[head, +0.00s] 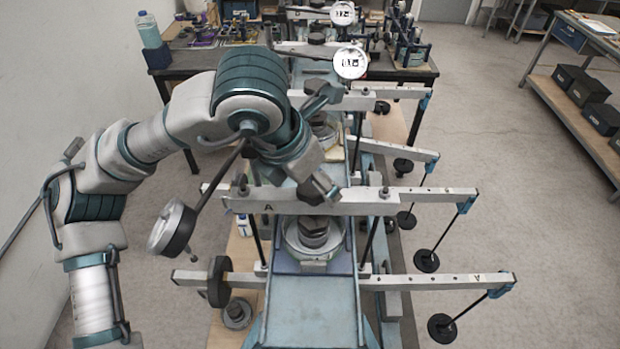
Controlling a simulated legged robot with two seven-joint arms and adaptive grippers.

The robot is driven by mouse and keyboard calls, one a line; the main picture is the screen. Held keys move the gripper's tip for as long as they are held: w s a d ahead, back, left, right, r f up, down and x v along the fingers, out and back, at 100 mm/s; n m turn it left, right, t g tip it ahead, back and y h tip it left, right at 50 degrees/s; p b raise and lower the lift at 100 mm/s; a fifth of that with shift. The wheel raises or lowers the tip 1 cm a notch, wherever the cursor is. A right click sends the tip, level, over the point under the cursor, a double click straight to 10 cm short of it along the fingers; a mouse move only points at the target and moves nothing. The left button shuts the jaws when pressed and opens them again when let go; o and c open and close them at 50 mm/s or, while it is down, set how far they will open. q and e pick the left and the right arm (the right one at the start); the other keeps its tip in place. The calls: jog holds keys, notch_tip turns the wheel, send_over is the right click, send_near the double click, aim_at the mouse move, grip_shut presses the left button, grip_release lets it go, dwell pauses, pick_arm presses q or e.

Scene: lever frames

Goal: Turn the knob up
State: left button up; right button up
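No part is marked as the knob, and I cannot tell which round part it is. A black round wheel (218,282) sits on the left end of the nearest lever. A white-faced round piece with a dark rim (172,230) sits on a rod further left. A dark bolt-like cap (314,232) stands in a round seat on the nearest frame. My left gripper (326,143) is above the frames, its two dark fingers spread apart with nothing seen between them. It appears apart from the wheel and the cap. My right gripper is not in view.
Pale lever beams (405,200) cross the blue frames, with black disc weights (427,261) hanging at their right ends. Dial gauges (350,62) stand further back. A workbench (180,62) with a bottle (149,29) is behind. The floor at right is clear up to a shelf (570,105).

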pick_arm(q)
jog(key=shift+d, duration=0.1)
jog(key=shift+s, duration=0.1)
jog(key=shift+s+r, duration=0.1)
jog(key=shift+r, duration=0.2)
jog(key=v, duration=1.1)
jog(key=shift+r, duration=0.15)
